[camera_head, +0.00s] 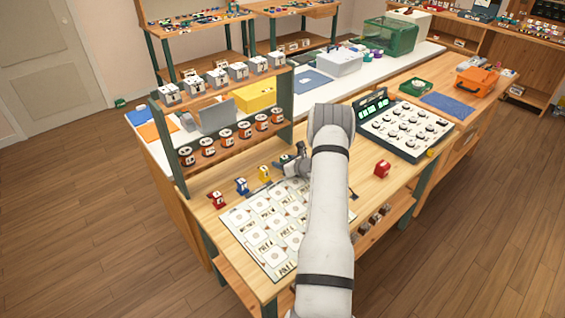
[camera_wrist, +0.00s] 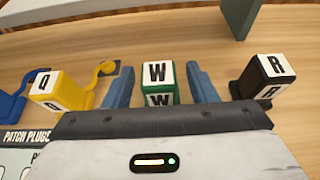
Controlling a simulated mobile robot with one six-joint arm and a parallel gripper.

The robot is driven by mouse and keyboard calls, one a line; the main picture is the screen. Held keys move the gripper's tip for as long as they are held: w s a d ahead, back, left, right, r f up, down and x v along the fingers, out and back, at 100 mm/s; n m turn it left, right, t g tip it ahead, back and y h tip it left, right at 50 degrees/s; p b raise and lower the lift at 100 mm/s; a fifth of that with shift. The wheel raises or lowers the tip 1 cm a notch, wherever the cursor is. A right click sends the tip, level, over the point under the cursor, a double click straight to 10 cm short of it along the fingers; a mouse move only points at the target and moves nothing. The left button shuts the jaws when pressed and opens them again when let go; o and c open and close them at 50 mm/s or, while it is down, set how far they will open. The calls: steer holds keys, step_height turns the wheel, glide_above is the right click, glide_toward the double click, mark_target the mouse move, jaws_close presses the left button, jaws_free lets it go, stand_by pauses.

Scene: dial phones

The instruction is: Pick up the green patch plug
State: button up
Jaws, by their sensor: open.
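The green patch plug (camera_wrist: 158,84) has white faces marked W. It stands upright on the wooden table in the wrist view, between the two fingers of my gripper (camera_wrist: 161,88). The blue fingers are open, one on each side of it, with a small gap showing on both sides. In the head view my gripper (camera_head: 293,164) is over the table near the shelf foot. My arm and gripper hide most of the green plug there.
A yellow plug marked Q (camera_wrist: 47,91) stands close to the left finger, and a black plug marked R (camera_wrist: 263,78) close to the right. A shelf (camera_head: 188,141) rises behind. A printed mat (camera_head: 236,218) lies in front.

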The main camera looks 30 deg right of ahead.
steer(key=shift+w, duration=0.1)
steer(key=c, duration=1.1)
steer(key=shift+r, duration=0.1)
